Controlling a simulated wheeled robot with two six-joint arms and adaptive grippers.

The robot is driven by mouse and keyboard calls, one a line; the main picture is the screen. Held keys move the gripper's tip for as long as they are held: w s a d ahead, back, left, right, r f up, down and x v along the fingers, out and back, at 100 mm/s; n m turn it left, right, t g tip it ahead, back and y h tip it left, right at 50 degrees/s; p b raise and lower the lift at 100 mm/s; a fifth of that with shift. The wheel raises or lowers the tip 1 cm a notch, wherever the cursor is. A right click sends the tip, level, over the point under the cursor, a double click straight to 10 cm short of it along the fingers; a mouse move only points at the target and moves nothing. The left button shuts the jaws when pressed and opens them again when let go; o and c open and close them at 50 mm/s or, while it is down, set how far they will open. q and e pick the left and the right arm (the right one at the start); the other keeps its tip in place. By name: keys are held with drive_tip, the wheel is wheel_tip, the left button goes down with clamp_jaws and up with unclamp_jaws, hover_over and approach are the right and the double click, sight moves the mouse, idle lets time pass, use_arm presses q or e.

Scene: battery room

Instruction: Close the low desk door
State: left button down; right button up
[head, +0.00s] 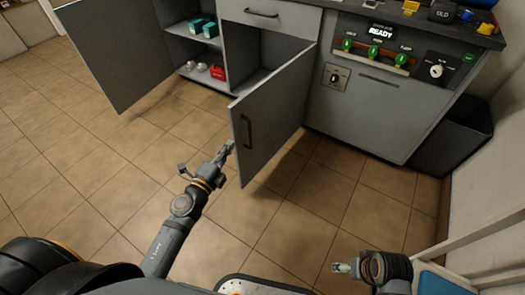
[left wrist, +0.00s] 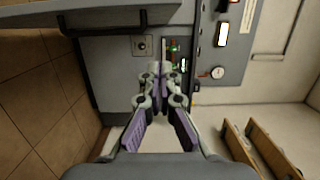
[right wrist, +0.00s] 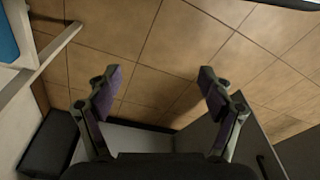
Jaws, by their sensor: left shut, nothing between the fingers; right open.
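The low desk door (head: 272,115) is a grey panel with a dark vertical handle (head: 246,131). It stands swung out from the desk, so the compartment behind it is open. My left gripper (head: 226,150) is shut and empty at the left of the door, near its free edge and handle. I cannot tell whether it touches the door. In the left wrist view its fingers (left wrist: 156,75) are together, and the grey panel at the top looks like the door (left wrist: 90,17). My right gripper (head: 342,267) is low at the right, apart from the door. The right wrist view shows its fingers (right wrist: 158,78) wide open.
A second grey door (head: 110,50) stands open at the left, by shelves with teal boxes (head: 203,27) and a red item (head: 217,73). The control panel (head: 375,58) is right of the low door. A dark bin (head: 455,130) stands by the right wall. Tiled floor is clear at the left.

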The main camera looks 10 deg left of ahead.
sight(233, 122)
use_arm(q)
drive_tip(key=w, duration=0.4)
drive_tip(key=w+a, duration=0.1)
drive_tip(key=w, duration=0.6)
drive_tip(key=shift+w+a+f+p, duration=0.1)
drive_tip(key=shift+w+a+p, duration=0.05)
drive_tip(key=shift+w+p, duration=0.2)
drive_tip(key=shift+w+a, duration=0.15)
drive_tip(key=shift+a, duration=0.15)
use_arm(e)
drive_tip(key=shift+w+r, duration=0.15)
drive_tip(key=shift+r, duration=0.2)
